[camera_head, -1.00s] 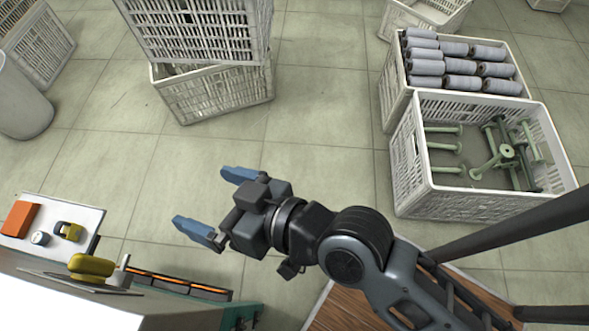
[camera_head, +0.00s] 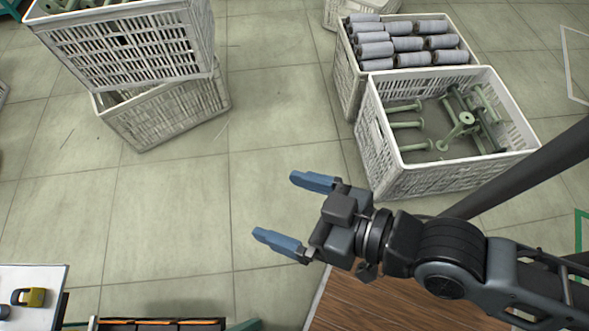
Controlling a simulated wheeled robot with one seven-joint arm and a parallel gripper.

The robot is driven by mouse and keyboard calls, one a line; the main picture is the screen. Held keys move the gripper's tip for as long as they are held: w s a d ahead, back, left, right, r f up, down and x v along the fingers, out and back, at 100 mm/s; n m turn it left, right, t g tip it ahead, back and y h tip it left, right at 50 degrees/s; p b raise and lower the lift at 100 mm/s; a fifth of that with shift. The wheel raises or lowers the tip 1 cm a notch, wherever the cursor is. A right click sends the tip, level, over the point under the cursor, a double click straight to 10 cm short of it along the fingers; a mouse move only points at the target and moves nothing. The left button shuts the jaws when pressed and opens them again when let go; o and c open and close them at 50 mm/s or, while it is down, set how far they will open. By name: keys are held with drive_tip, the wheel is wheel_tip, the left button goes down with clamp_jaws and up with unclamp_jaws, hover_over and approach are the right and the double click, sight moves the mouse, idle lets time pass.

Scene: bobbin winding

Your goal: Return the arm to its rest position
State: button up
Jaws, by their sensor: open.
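My gripper (camera_head: 296,213) is in the middle of the head view, over bare floor. Its two blue fingers point left and stand wide apart with nothing between them. My dark grey arm (camera_head: 440,258) reaches in from the lower right and is bent at a rounded joint. The gripper is apart from all crates.
A white crate (camera_head: 385,184) with green bobbins (camera_head: 462,122) stands right of my gripper, close to the arm. Behind it a crate (camera_head: 347,78) holds grey wound spools (camera_head: 407,43). Stacked white crates (camera_head: 168,112) stand upper left. A white-topped table (camera_head: 48,277) is lower left. Floor between is clear.

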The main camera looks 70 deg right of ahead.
drive_tip(key=shift+s+d, duration=0.2)
drive_tip(key=s+d+r+n, duration=0.2)
drive_tip(key=s+d+r, duration=0.2)
drive_tip(key=s, duration=0.3)
drive_tip(key=shift+s+d+r+t, duration=0.15)
drive_tip(key=shift+s+d+t, duration=0.05)
drive_tip(key=shift+d+t, duration=0.2)
